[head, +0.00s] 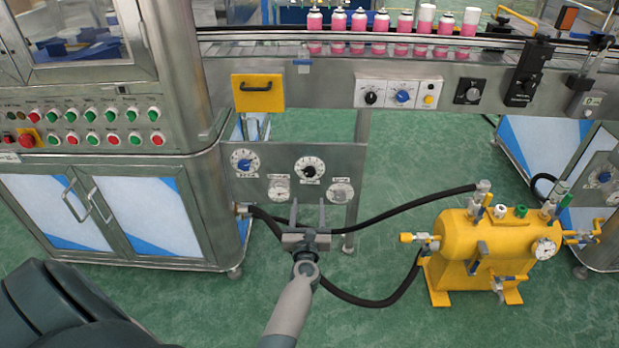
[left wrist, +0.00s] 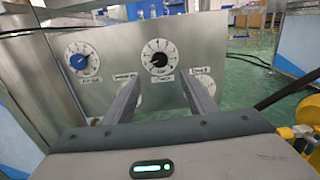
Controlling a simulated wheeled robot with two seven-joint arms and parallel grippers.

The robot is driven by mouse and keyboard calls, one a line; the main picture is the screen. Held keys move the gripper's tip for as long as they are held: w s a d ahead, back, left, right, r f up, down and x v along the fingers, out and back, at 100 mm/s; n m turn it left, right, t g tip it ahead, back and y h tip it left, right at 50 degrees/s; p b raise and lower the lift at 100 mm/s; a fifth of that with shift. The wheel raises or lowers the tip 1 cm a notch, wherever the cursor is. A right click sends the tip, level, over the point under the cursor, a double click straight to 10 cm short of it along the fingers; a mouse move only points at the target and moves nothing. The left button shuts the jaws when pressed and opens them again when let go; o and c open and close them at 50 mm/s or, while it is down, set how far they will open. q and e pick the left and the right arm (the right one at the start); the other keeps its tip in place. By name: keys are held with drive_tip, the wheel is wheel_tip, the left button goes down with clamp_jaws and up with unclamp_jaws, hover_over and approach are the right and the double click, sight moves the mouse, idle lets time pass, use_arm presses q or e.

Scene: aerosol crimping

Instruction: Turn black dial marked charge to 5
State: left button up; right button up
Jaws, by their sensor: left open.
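The black dial (head: 309,168) sits on a white round scale on the steel panel (head: 236,191) under the conveyor. Its label and scale numbers are too small to read for certain. It also shows in the left wrist view (left wrist: 159,60), between and beyond my fingers. A blue dial (head: 243,162) is to its left, and two gauges are below, partly hidden by my fingers in the left wrist view. My left gripper (head: 308,215) is open and empty, in front of and below the black dial, apart from it. My right gripper is not in view.
A yellow tank (head: 485,255) with valves stands at the right. A black hose (head: 375,300) runs from it behind my left gripper to the machine. A cabinet with buttons (head: 95,130) is at the left. A conveyor carries pink cans (head: 380,22) above.

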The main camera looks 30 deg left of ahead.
sight(310, 173)
use_arm(q)
drive_tip(key=b+x, duration=0.3)
drive_tip(key=x, duration=1)
drive_tip(key=shift+f, duration=0.15)
drive_tip(key=shift+w+a+b, duration=0.25)
drive_tip(key=shift+w+b, duration=0.05)
drive_tip(key=shift+w, duration=0.2)
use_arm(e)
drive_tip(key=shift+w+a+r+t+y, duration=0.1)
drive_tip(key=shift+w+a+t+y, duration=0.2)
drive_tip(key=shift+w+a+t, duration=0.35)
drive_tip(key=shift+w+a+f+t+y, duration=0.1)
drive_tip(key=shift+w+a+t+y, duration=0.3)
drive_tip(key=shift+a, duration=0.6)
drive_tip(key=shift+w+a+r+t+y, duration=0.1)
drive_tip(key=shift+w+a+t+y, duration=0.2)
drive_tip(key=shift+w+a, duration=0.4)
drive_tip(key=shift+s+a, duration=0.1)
use_arm(q)
drive_tip(key=c, duration=1)
